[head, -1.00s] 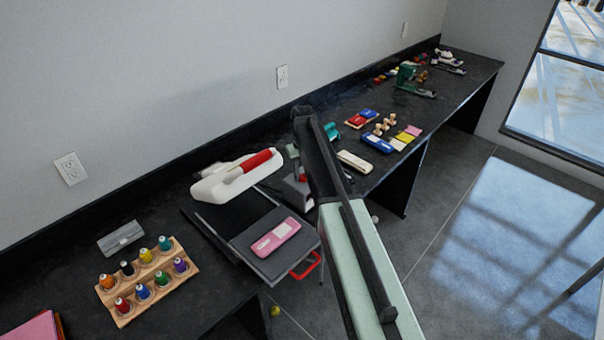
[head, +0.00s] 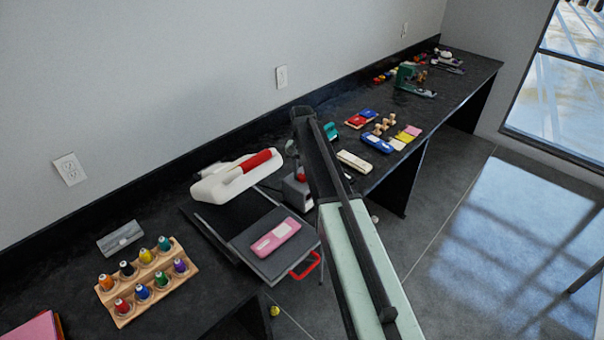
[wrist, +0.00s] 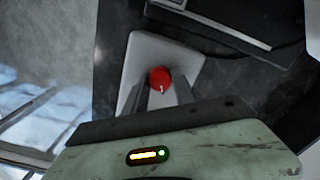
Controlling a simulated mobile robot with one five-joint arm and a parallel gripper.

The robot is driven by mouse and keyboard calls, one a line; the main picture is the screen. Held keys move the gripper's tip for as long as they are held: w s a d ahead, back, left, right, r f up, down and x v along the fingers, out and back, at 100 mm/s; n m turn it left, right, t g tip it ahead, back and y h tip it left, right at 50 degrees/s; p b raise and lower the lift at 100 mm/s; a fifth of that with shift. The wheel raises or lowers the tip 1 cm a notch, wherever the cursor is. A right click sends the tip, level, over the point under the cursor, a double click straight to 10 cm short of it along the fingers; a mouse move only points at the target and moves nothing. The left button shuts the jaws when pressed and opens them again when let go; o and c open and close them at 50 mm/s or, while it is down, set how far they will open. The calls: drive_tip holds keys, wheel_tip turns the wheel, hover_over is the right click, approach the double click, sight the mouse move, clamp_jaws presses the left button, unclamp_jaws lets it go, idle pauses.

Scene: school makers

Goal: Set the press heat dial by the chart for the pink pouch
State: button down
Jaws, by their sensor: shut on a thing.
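The red heat dial (wrist: 160,77) with a white pointer mark sits on a pale grey control box (wrist: 143,57). In the wrist view my gripper (wrist: 164,88) has its two fingers closed on either side of the dial. The pointer mark faces toward the gripper body. In the head view the box (head: 295,195) and part of the red dial (head: 301,177) show beside my arm, which hides the rest. The pink pouch (head: 275,237) lies flat on the press's pulled-out lower plate (head: 248,240). The white press head (head: 212,188) has a red grip. I cannot make out a chart.
A wooden rack of several thread spools (head: 122,318) and a grey case (head: 120,238) are left of the press. Coloured pouches and small wooden pieces lie farther along the bench. A red handle (head: 306,266) sticks out at the bench front.

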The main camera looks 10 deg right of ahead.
sight(302, 175)
idle(0.4)
drive_tip(key=c, duration=1)
unclamp_jaws()
drive_tip(key=shift+r, duration=0.1)
wheel_tip(302, 175, up, 8)
drive_tip(key=p, duration=0.8)
drive_tip(key=shift+f, duration=0.2)
